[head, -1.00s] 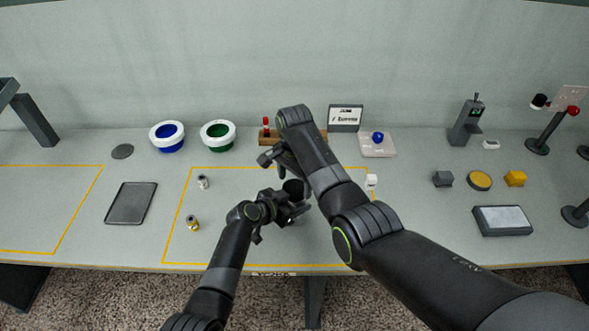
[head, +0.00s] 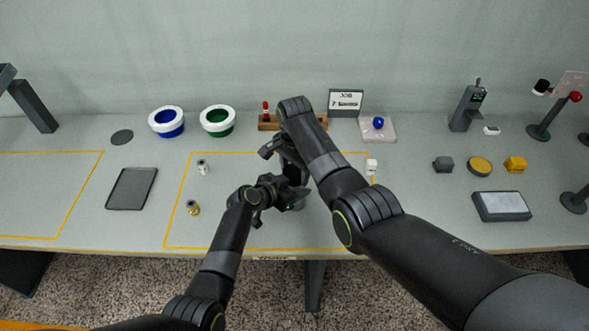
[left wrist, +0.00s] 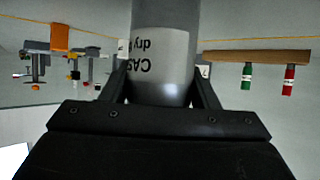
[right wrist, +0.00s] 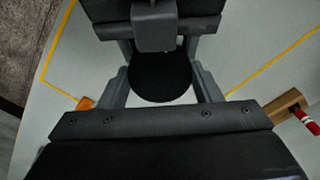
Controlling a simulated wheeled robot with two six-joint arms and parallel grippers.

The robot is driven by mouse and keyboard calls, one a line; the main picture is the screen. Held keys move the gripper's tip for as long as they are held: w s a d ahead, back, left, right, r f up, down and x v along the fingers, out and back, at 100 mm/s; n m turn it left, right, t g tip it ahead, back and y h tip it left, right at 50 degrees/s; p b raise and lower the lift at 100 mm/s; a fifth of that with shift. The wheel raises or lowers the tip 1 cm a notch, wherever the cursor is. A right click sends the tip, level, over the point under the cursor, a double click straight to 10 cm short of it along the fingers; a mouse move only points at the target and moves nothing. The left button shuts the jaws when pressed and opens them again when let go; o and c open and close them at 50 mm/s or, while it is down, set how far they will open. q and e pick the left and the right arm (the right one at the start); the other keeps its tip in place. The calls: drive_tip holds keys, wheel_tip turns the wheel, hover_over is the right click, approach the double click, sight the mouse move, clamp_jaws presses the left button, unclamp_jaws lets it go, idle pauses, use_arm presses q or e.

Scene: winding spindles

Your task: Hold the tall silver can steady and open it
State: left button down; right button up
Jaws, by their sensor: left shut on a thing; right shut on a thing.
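The tall silver can (left wrist: 165,60) stands between the fingers of my left gripper (head: 290,198); its pale label with black print is upside down in the left wrist view. In the head view my grippers mostly hide the can. Its round black lid (right wrist: 160,78) shows from above in the right wrist view, between the fingers of my right gripper (head: 287,165). My right gripper is shut on the lid, just above the left one. The lid looks seated on the can, but the seam is hidden.
A small silver piece (head: 203,167) and a brass one (head: 193,208) stand left of the can, near a dark tray (head: 131,189). A wooden rack (head: 268,124) and a sign (head: 346,101) are behind. A small white item (head: 371,166) stands to the right.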

drive_tip(key=n, duration=0.6)
drive_tip(key=shift+n, duration=0.3)
drive_tip(key=o, duration=1.1)
drive_tip(key=shift+r, duration=0.1)
drive_tip(key=shift+r, duration=2.2)
drive_tip(key=shift+c, duration=0.5)
drive_tip(key=r+m, duration=0.2)
drive_tip(key=m, duration=0.1)
drive_tip(key=shift+m, duration=0.3)
drive_tip(key=r+m, duration=0.1)
drive_tip(key=m, duration=0.2)
drive_tip(key=shift+r, duration=0.1)
drive_tip(key=shift+f, duration=3.9)
